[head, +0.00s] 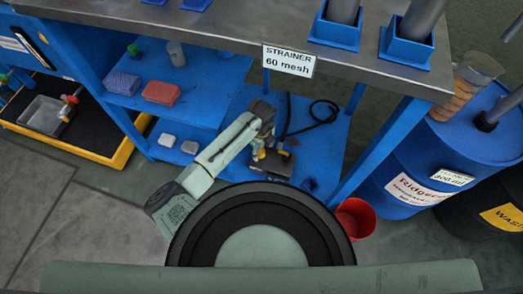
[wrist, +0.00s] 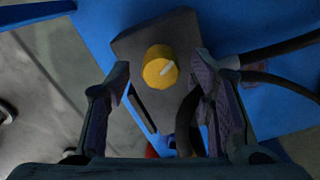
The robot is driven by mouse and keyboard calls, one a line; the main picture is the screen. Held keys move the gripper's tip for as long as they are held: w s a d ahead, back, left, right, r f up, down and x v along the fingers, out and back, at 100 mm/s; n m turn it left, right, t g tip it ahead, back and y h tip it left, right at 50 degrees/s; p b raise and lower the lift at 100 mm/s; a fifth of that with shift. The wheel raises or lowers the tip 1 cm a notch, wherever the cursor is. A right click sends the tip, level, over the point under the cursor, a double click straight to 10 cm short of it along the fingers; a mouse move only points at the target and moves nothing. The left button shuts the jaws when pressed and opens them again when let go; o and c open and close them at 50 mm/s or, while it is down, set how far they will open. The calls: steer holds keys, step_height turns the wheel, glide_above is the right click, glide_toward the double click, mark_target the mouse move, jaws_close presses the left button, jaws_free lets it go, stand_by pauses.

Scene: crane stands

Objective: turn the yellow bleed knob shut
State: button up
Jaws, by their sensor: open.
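The yellow bleed knob (wrist: 160,67) sits on top of a dark grey block (wrist: 185,33) on the blue lower shelf. In the head view my gripper (head: 258,152) reaches down under the bench to the dark block (head: 275,163), and the arm's end hides most of the knob there.
Black hoses (wrist: 275,50) run from the block to the right; one loops on the shelf in the head view (head: 318,115). The bench top (head: 240,38) overhangs. A blue leg (head: 385,150) and red bucket (head: 355,218) stand right.

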steer(key=shift+f, duration=0.3)
steer(key=shift+c, duration=0.5)
steer(key=c, duration=1.1)
steer(key=shift+o, duration=0.2)
